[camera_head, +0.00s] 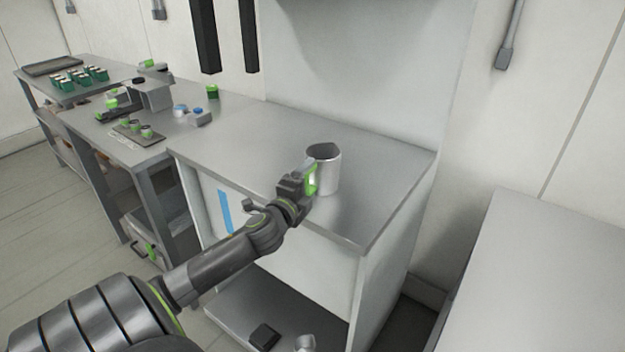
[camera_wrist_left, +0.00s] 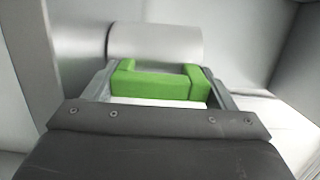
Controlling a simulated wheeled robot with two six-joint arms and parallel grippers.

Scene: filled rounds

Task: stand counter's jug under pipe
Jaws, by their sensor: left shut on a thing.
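The jug (camera_head: 327,170) is a silver, open-topped cylinder with a green handle (camera_head: 312,180) on its left side. It is upright at the counter (camera_head: 388,167); I cannot tell whether its base touches the top or is slightly raised. My left gripper (camera_head: 303,185) is shut on the green handle. In the left wrist view the fingers flank the handle (camera_wrist_left: 160,85), and the jug's silver wall (camera_wrist_left: 155,42) lies just beyond. My right gripper is not in view. I cannot make out a pipe for certain.
The counter around the jug is bare. A bench to the left holds green cups (camera_head: 80,77), a small grey stand (camera_head: 152,95) and small blocks. Another grey surface (camera_head: 555,270) stands at the right, across a gap. Dark items lie on the counter's lower shelf (camera_head: 235,305).

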